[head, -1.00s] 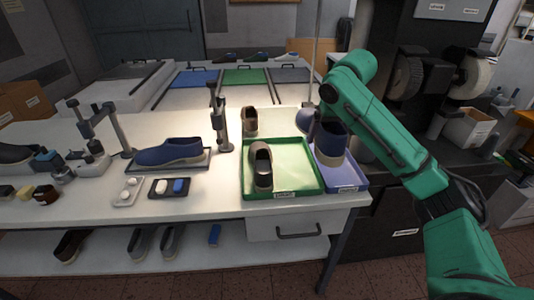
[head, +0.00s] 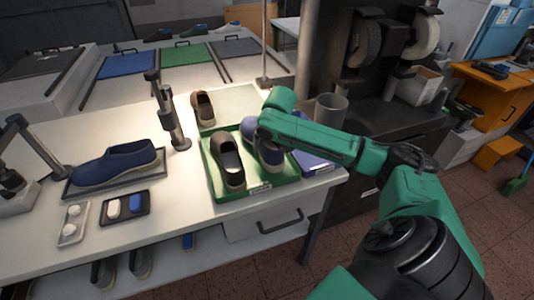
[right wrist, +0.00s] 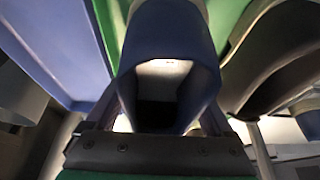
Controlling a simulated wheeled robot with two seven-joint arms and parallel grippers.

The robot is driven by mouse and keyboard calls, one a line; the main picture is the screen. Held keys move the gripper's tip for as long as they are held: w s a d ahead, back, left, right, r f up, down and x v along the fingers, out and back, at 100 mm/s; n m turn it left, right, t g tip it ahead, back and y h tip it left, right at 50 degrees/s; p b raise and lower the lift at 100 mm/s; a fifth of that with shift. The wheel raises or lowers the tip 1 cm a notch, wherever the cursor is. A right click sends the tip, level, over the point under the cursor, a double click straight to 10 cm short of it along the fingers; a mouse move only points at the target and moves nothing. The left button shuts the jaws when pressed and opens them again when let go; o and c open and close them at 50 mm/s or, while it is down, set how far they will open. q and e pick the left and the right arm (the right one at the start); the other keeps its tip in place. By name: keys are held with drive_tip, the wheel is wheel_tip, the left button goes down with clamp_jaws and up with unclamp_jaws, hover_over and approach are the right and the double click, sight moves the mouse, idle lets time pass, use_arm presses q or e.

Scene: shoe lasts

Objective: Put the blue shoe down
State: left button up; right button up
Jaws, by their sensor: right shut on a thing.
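My right gripper (head: 260,136) is shut on the blue shoe (head: 270,155), which hangs over or rests on the right half of the green tray (head: 206,178). I cannot tell whether its sole touches the tray. In the right wrist view the blue shoe (right wrist: 172,35) fills the middle, its opening facing the camera, between the fingers of the gripper (right wrist: 165,120). A dark brown shoe (head: 229,165) stands in the tray's left half, beside the blue one. My arm hides part of the blue shoe. My left gripper is not in view.
A blue tray (head: 318,163) lies right of the green one. Another brown shoe (head: 203,108) stands behind it. A second blue shoe (head: 115,163) sits on a dark tray at left, near a metal post (head: 168,110) and small trays of pads (head: 125,207). A grey cup (head: 330,110) stands behind my arm.

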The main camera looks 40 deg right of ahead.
drive_tip(key=f, duration=0.3)
drive_tip(key=shift+s, duration=0.25)
drive_tip(key=shift+f, duration=0.3)
drive_tip(key=o, duration=1.6)
drive_tip(key=shift+c, duration=0.2)
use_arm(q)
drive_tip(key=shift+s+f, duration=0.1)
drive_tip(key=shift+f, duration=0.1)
use_arm(e)
drive_tip(key=v, duration=1.2)
